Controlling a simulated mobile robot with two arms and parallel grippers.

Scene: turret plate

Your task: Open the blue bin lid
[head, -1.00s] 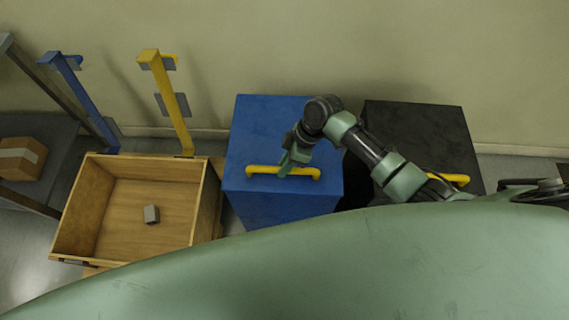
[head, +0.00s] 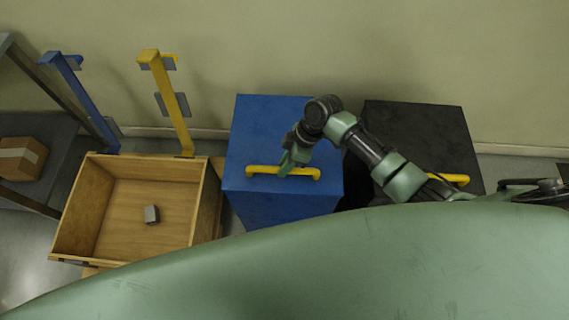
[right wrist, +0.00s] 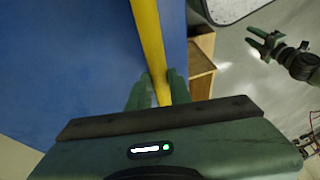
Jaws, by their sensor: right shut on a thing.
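The blue bin (head: 275,212) stands against the wall with its lid (head: 265,125) lying flat and closed. A yellow bar handle (head: 262,170) runs along the lid's front edge; it also shows in the right wrist view (right wrist: 148,40). My right gripper (head: 287,168) is at the middle of this handle. In the right wrist view its fingers (right wrist: 158,90) are on either side of the bar, shut on it. My left gripper (right wrist: 264,46) shows at the upper right of the right wrist view, with its fingers apart and empty. It is outside the head view.
A black bin (head: 425,130) with a yellow handle (head: 448,179) stands to the right, partly behind my right arm. A cardboard box (head: 22,158) sits far left.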

